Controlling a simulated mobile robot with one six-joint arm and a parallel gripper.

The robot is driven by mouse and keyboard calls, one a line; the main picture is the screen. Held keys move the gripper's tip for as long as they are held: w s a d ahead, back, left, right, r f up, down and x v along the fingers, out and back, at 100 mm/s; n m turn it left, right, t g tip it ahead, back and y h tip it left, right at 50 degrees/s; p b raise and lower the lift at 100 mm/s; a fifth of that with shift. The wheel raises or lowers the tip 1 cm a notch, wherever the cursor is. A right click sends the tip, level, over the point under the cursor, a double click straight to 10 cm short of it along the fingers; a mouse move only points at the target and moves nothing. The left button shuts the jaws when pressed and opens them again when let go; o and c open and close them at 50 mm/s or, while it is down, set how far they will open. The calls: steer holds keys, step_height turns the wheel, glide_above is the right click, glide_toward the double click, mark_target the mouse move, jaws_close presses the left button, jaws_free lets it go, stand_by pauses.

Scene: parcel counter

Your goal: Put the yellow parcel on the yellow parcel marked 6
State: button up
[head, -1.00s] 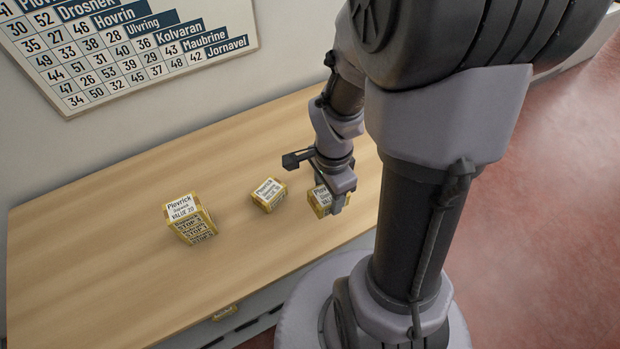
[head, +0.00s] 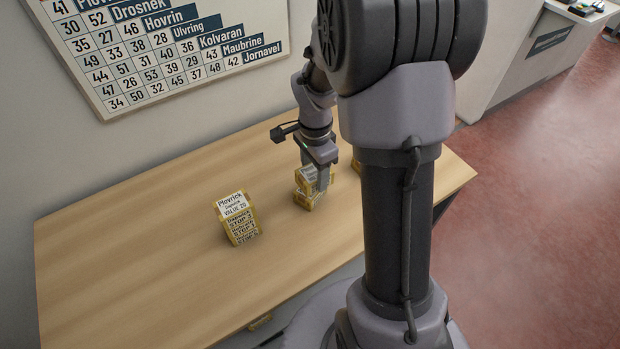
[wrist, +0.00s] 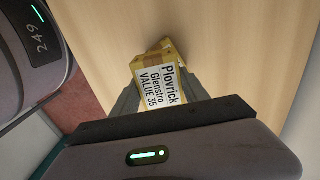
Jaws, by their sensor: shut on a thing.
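My gripper (head: 320,180) is shut on a yellow parcel (head: 306,175) with a white label. In the wrist view the held parcel (wrist: 164,85) reads Plovrick, Glenstro, VALUE 35. The held parcel is right over another yellow parcel (head: 303,199) on the counter. I cannot tell whether the two touch. A yellow corner (wrist: 164,45) shows past the held parcel in the wrist view. No mark 6 can be read on the parcel below.
A yellow parcel or stack (head: 238,218) labelled Plovrick, VALUE 20, with STOP lines on its side, stands to the left on the wooden counter (head: 140,250). A number board (head: 165,55) hangs on the wall.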

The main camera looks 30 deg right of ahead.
mark_target(311, 178)
steer(key=shift+w+f, duration=0.1)
steer(key=shift+w, duration=0.35)
steer(key=shift+w+a+f+b, duration=0.1)
steer(key=shift+f+b, duration=0.15)
steer(key=shift+f, duration=0.35)
steer(key=shift+w+d+f+b, duration=0.15)
steer(key=shift+f+b, duration=0.1)
steer(key=shift+f, duration=0.3)
steer(key=shift+w+a+f+b, duration=0.15)
steer(key=shift+f+b, duration=0.1)
steer(key=shift+f, duration=0.35)
steer(key=shift+s, duration=0.1)
steer(key=shift+f, duration=0.2)
steer(key=o, duration=1.5)
steer(key=shift+r, duration=0.15)
